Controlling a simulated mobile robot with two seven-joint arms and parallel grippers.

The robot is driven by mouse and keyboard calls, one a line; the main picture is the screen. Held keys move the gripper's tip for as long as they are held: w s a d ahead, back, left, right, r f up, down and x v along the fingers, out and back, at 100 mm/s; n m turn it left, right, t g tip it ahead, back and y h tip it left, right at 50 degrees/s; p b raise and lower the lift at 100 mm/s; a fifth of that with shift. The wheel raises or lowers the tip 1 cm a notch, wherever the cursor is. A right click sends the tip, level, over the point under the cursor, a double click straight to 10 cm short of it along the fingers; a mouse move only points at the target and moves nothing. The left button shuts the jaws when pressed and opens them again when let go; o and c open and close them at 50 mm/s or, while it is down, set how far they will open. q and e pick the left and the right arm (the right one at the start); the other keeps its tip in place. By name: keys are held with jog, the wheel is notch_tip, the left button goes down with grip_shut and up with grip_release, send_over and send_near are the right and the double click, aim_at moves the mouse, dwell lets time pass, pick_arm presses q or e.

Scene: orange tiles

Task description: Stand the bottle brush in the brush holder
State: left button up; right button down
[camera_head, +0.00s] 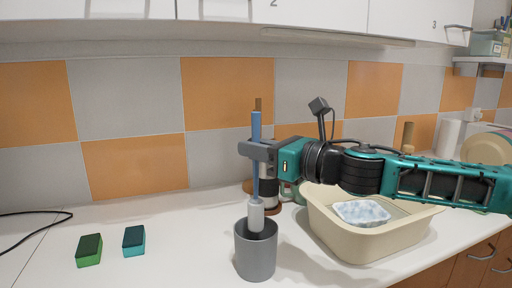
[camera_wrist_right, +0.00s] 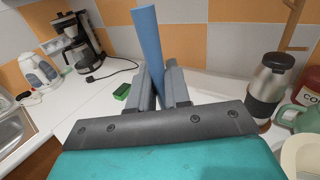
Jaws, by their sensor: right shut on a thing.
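The bottle brush (camera_head: 256,166) has a blue handle and a white head. It is upright in the head view, and its handle also shows in the right wrist view (camera_wrist_right: 147,42). My right gripper (camera_head: 257,151) is shut on the blue handle. The brush holder (camera_head: 256,252) is a grey cup standing on the counter directly below. The lower end of the white head is at the cup's rim, overlapping its opening; I cannot tell how deep it reaches. My left gripper is not in view.
A cream basin (camera_head: 350,240) holding a blue-white patterned item (camera_head: 362,212) stands right of the cup. A steel tumbler (camera_wrist_right: 268,85) and a green mug (camera_wrist_right: 300,115) are behind. A green sponge (camera_head: 89,250) and a teal sponge (camera_head: 134,241) lie left. The counter between is clear.

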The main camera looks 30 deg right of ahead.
jog(key=shift+f+b, duration=0.6)
jog(key=shift+f, duration=0.3)
notch_tip(320, 180, down, 3)
jog(key=shift+r+b, duration=0.1)
jog(key=shift+b, duration=1.15)
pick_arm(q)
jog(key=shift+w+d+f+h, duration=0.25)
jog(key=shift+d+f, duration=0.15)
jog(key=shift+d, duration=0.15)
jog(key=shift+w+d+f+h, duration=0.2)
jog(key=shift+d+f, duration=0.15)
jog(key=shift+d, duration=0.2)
pick_arm(e)
jog(key=shift+f, duration=0.25)
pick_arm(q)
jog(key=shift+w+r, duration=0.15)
pick_arm(e)
jog(key=c, duration=1)
grip_release()
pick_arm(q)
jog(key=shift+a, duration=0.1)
